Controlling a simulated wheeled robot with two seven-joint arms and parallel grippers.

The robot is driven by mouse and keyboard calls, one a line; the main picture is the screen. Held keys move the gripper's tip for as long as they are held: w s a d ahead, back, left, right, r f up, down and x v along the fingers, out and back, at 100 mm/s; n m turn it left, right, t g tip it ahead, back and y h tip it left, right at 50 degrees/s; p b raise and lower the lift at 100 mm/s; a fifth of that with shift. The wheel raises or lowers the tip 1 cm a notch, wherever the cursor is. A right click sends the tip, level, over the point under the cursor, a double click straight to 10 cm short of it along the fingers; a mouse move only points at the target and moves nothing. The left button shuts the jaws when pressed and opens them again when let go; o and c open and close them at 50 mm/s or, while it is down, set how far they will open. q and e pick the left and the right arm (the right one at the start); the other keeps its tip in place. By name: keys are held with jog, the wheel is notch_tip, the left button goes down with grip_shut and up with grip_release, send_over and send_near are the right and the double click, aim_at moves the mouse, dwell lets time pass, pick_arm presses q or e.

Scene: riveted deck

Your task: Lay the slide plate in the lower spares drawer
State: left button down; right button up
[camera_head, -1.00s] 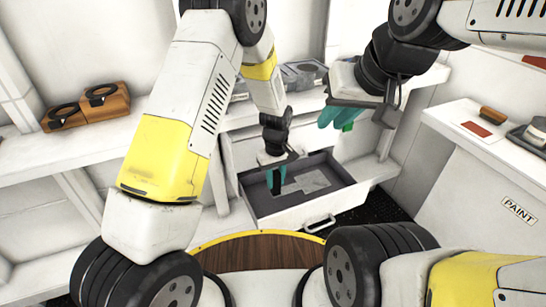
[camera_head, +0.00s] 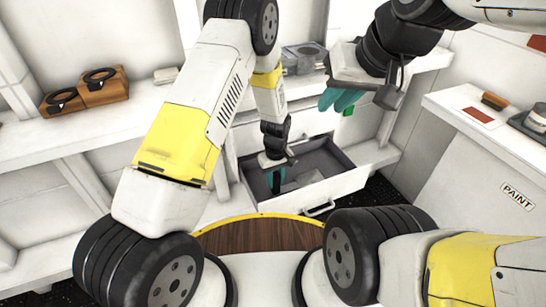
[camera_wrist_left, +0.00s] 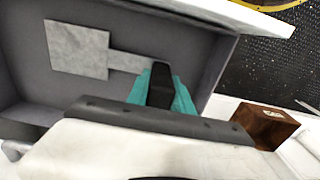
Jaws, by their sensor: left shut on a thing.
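The slide plate is a flat light-grey square with a narrow tail; it shows fully in the left wrist view (camera_wrist_left: 78,48) and partly in the head view (camera_head: 309,178). My left gripper (camera_head: 277,183) is shut on the tail, its teal fingers showing in the left wrist view (camera_wrist_left: 162,88). Plate and fingers are inside the outline of the open lower drawer (camera_head: 345,188), which has a dark grey interior. I cannot tell whether the plate touches the drawer floor. My right gripper (camera_head: 341,100) hangs above the drawer's far right; its teal fingers overlap in view.
A closed drawer (camera_head: 310,124) sits above the open one. A shelf at left carries a wooden block with black rings (camera_head: 85,92). A grey fixture (camera_head: 304,58) stands on the back counter. A cabinet marked PAINT (camera_head: 470,160) is at right. A round wooden top (camera_head: 260,238) lies in front.

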pick_arm(q)
jog(key=shift+f, duration=0.6)
dwell(0.4)
jog(key=c, duration=1.1)
grip_release()
jog(key=shift+o, duration=0.2)
jog(key=shift+r, duration=0.1)
notch_tip(320, 180, up, 8)
jog(key=shift+a+r, duration=0.1)
jog(key=shift+r, duration=0.05)
jog(key=s+a+r+m+t+h, duration=0.15)
jog(key=a+r, duration=0.35)
jog(key=r, duration=0.7)
jog(key=s+a+r+t+h, duration=0.15)
jog(key=a+r, duration=0.25)
jog(key=r, duration=0.8)
jog(key=s+a+r+m+t, duration=0.1)
jog(key=s+a+r, duration=0.4)
jog(key=s, duration=0.3)
jog(key=s+a+r+m+t, duration=0.2)
jog(key=s+a+r, duration=0.3)
jog(key=s+r, duration=0.2)
jog(key=shift+s+r+y, duration=0.2)
jog(key=shift+s+y, duration=0.2)
jog(key=shift+s, duration=0.7)
